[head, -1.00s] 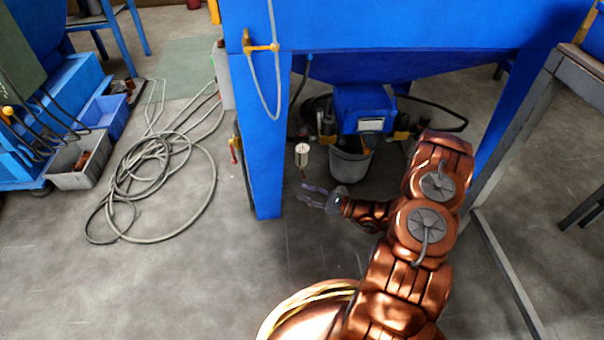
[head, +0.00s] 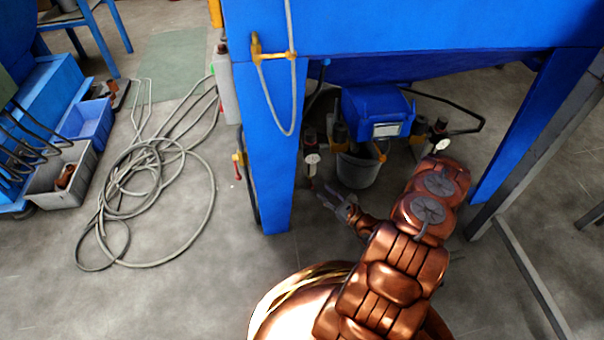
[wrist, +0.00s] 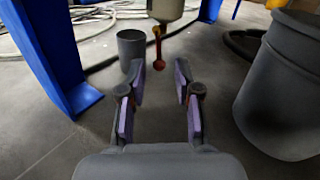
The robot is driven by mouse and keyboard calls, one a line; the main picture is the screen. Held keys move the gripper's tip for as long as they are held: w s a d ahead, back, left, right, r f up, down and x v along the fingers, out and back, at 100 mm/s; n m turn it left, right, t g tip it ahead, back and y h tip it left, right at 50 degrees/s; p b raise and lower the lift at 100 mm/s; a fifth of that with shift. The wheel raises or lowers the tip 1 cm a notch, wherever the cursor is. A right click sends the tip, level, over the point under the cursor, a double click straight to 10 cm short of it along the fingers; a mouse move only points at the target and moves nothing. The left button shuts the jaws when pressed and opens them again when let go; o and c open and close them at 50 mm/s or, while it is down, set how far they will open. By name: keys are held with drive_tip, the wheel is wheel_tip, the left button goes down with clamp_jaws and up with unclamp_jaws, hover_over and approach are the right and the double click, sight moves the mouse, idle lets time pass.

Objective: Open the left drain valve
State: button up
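The left drain valve shows in the wrist view as a red lever with a ball end (wrist: 158,50), hanging under a pale filter bowl (wrist: 165,8). In the head view, the left filter unit (head: 311,158) with a round gauge stands below the blue machine; its lever is too small to make out clearly. My gripper (head: 330,197) is below and a little right of that unit. In the wrist view, my gripper (wrist: 160,84) is open and empty. The lever hangs beyond the fingertips, in the gap between them, apparently without contact.
A blue leg (head: 265,150) is on the left. A grey cylinder (wrist: 132,48) stands beside the lever. A coiled hose (head: 150,200) lies on the floor, far left.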

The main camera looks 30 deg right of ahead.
sight(311, 185)
drive_tip(key=w+b, duration=0.1)
drive_tip(key=w, duration=0.1)
drive_tip(key=w+a+b, duration=0.1)
drive_tip(key=w, duration=0.1)
drive_tip(key=w+b, duration=0.1)
drive_tip(key=w, duration=0.1)
drive_tip(key=shift+w+a+f, duration=0.1)
drive_tip(key=shift+a+f, duration=0.05)
drive_tip(key=shift+a, duration=0.1)
drive_tip(key=shift+w+a+b, duration=0.1)
drive_tip(key=shift+w+b, duration=0.3)
drive_tip(key=shift+w, duration=0.45)
drive_tip(key=shift+r, duration=0.2)
drive_tip(key=shift+c, duration=0.3)
clamp_jaws()
